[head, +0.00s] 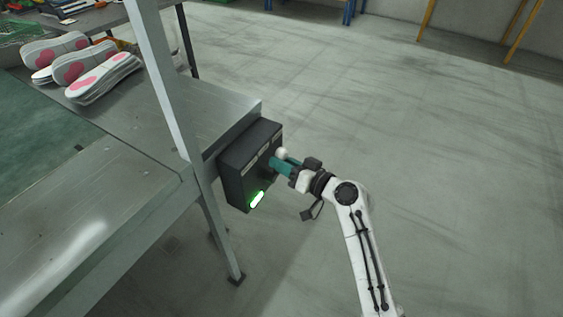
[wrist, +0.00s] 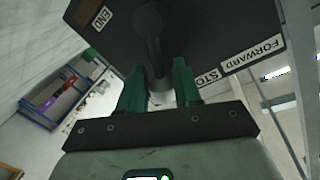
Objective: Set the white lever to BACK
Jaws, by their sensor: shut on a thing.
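The white lever's pale knob (head: 283,154) shows at the front of a dark control box (head: 236,180) on the side of the metal table. In the wrist view its dark shaft (wrist: 150,38) rises from the box face and its pale end (wrist: 160,97) lies between my fingers. My gripper (head: 279,164) is shut on the lever, with its green fingers on either side of it in the wrist view (wrist: 157,78).
Pink-and-white shoe soles (head: 103,76) lie on the metal table (head: 110,185) at left. A pale upright post (head: 158,80) stands near the box. The floor (head: 400,130) to the right is clear.

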